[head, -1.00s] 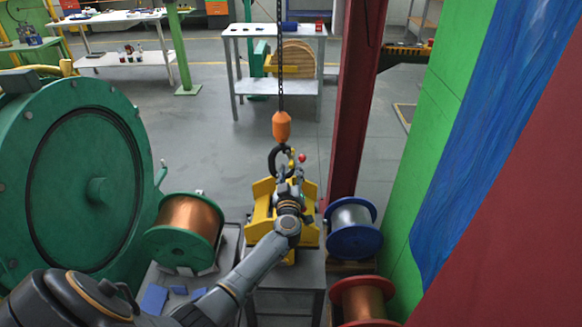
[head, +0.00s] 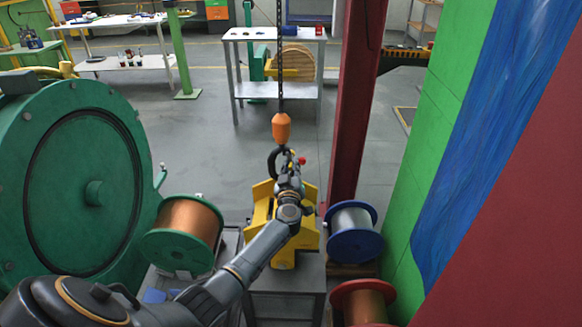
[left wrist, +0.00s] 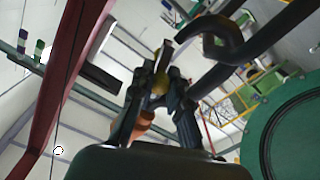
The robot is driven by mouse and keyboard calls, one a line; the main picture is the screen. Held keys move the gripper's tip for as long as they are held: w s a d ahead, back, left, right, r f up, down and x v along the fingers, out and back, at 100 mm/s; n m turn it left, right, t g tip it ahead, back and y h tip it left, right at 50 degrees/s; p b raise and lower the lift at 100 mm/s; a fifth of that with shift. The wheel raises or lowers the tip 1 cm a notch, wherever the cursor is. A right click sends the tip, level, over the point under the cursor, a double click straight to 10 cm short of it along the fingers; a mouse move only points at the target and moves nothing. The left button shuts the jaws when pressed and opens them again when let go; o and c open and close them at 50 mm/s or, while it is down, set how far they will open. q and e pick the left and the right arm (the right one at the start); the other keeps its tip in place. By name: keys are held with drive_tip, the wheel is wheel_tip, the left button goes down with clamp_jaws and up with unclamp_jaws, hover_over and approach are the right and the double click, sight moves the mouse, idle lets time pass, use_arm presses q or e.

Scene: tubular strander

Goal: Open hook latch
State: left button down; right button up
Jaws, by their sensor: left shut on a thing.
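The black hook (head: 272,163) hangs below an orange hook block (head: 281,128) on a chain. My left gripper (head: 288,170) is at the right side of the hook and hides part of it. In the left wrist view the dark curved hook (left wrist: 228,45) is at the upper right. There my left gripper (left wrist: 160,88) is shut on a brass-yellow piece, the hook latch (left wrist: 161,74), between its fingers. Exactly how the latch meets the hook tip is unclear. My right gripper is not in view.
A yellow cradle (head: 262,205) stands on a grey stand below the hook. A copper spool (head: 187,222) is left, a blue spool (head: 353,238) right. A red column (head: 356,110) stands close behind on the right. A small red ball (head: 303,160) shows beside the gripper.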

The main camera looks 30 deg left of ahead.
use_arm(q)
drive_tip(key=shift+d+n, duration=0.1)
drive_tip(key=shift+n, duration=0.2)
drive_tip(key=n, duration=0.1)
drive_tip(key=n+p, duration=0.1)
drive_tip(key=shift+w+d+r+n, duration=0.2)
drive_tip(key=shift+d+r+n, duration=0.05)
drive_tip(key=shift+d+n, duration=0.05)
drive_tip(key=shift+w+d+r+n+p, duration=0.2)
drive_tip(key=shift+r+n, duration=0.25)
drive_tip(key=shift+n, duration=1.4)
drive_tip(key=shift+d+r+n+p, duration=0.15)
drive_tip(key=shift+r+n+p, duration=0.2)
drive_tip(key=shift+n, duration=1.55)
drive_tip(key=shift+w+d+r+n+p, duration=0.15)
drive_tip(key=shift+r+n, duration=0.35)
drive_tip(key=shift+n, duration=1.35)
drive_tip(key=c, duration=1.3)
unclamp_jaws()
drive_tip(key=shift+r, duration=0.1)
